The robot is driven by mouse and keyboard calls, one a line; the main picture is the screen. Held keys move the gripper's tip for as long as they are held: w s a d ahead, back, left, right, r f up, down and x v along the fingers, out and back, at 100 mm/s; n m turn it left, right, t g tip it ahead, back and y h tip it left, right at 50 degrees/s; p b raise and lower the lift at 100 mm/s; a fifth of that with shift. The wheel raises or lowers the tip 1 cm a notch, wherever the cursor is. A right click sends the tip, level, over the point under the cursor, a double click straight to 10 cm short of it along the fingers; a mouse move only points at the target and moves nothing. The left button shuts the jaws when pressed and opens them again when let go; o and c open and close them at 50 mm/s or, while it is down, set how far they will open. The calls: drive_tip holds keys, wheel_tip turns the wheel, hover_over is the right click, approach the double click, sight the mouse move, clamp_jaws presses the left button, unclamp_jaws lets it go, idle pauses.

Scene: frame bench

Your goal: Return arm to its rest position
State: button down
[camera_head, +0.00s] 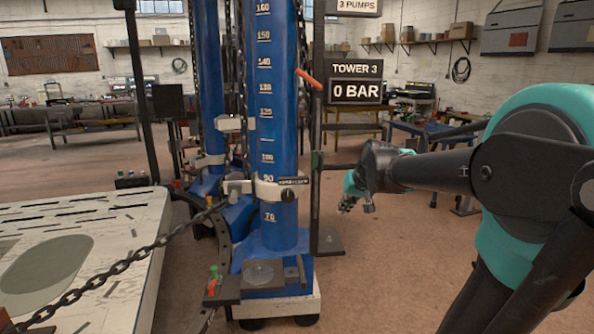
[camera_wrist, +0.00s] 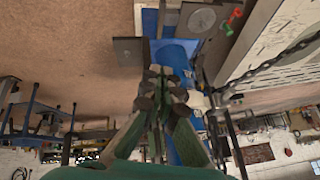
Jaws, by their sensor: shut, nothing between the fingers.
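My arm reaches in from the right of the head view, with black and teal links. My gripper (camera_head: 349,192) hangs at its end in the air, just right of the blue tower (camera_head: 279,130). In the wrist view the fingers of my gripper (camera_wrist: 162,72) are together at the tips with nothing between them. The wrist picture is upside down, with the tower (camera_wrist: 184,150) behind the fingers. No gap between gripper and tower can be measured from these views.
A chain (camera_head: 120,264) runs from the tower to a pale platform (camera_head: 105,240) at left. A sign (camera_head: 356,82) reads "TOWER 3, 0 BAR". A red-orange lever (camera_head: 309,79) sticks out beside the tower. Open brown floor (camera_head: 390,270) lies below my gripper. Benches stand behind.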

drive_tip(key=s+d+f+g+h, duration=0.1)
drive_tip(key=s+d+f, duration=0.1)
drive_tip(key=s+f, duration=0.8)
drive_tip(key=s+d+f+h, duration=0.1)
drive_tip(key=s+d+f, duration=0.1)
drive_tip(key=s+f, duration=0.8)
drive_tip(key=shift+s+d+f+g+h, duration=0.15)
drive_tip(key=shift+s+d+g+h, duration=0.2)
drive_tip(key=shift+s, duration=0.75)
